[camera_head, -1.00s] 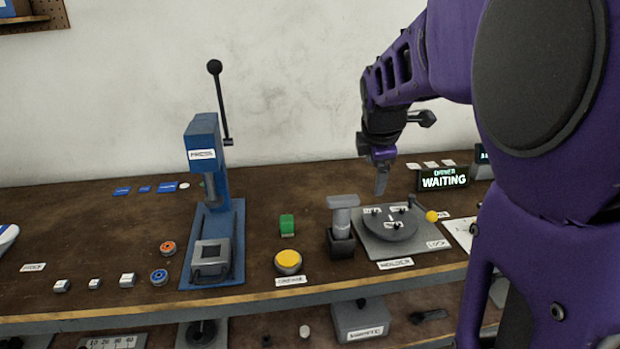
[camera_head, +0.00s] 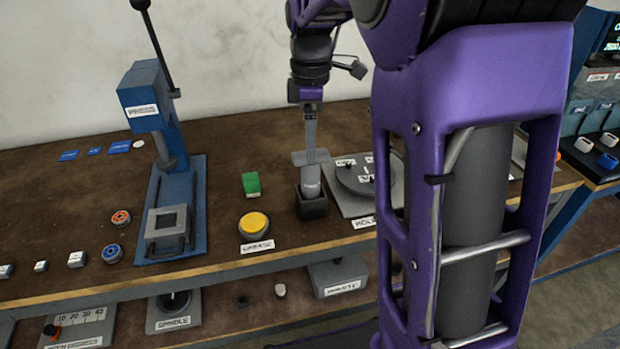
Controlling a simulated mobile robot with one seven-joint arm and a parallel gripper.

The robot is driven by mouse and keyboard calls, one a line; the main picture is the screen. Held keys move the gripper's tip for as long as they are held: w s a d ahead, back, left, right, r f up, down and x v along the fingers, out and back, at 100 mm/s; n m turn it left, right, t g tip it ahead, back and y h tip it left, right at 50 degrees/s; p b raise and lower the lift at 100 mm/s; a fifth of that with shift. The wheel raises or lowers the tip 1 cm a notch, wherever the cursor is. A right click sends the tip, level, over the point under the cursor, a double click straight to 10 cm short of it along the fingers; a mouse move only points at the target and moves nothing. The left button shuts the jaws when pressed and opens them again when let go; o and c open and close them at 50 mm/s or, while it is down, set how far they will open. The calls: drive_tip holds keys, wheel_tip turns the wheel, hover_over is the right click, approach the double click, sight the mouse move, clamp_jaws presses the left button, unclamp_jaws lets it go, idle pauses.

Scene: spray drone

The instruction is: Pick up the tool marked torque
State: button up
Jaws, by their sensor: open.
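A grey tool (camera_head: 312,178) with a wide flat top stands upright in a dark square socket (camera_head: 312,208) near the bench's front edge. Small lettering shows on its side, too blurred to read, so I cannot confirm the torque mark. My gripper (camera_head: 310,147) points down at the top of this tool. Its fingers overlap the tool top in the picture; whether they touch it or straddle it I cannot tell. The gripper shows edge-on and is open, with no hold visible.
A grey plate with a round holder (camera_head: 360,182) is just right, partly hidden by my arm. A yellow button (camera_head: 254,225) and green block (camera_head: 251,184) are left of the socket. A blue press (camera_head: 172,190) stands farther left. A lower shelf holds a spindle block (camera_head: 174,312).

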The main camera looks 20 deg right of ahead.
sight(310, 176)
wheel_tip(310, 176, down, 10)
drive_tip(key=shift+r+b, duration=0.1)
drive_tip(key=shift+b, duration=0.75)
clamp_jaws()
